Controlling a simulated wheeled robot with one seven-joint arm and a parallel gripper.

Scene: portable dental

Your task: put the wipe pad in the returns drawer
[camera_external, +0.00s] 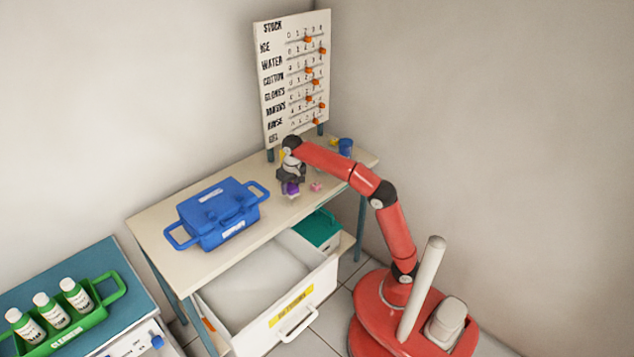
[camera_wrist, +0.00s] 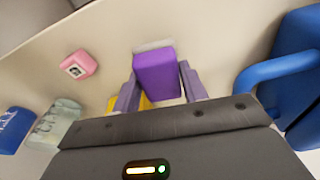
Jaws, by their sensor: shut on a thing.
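My gripper (camera_external: 291,180) is low over the tabletop. In the wrist view, its purple fingers (camera_wrist: 158,88) are shut on a purple block (camera_wrist: 156,72), which also shows in the outside view (camera_external: 290,189). No label shows on the block, so I cannot tell for sure that it is the wipe pad. I cannot tell whether it touches the table. A wide white drawer (camera_external: 316,288) stands pulled out under the table, with a yellow label too small to read surely. Its inside looks empty.
A blue case (camera_external: 215,215) stands left of my gripper on the table (camera_external: 160,222). A teal box (camera_external: 318,229) sits beside the drawer. A stock board (camera_external: 293,80) stands at the back.

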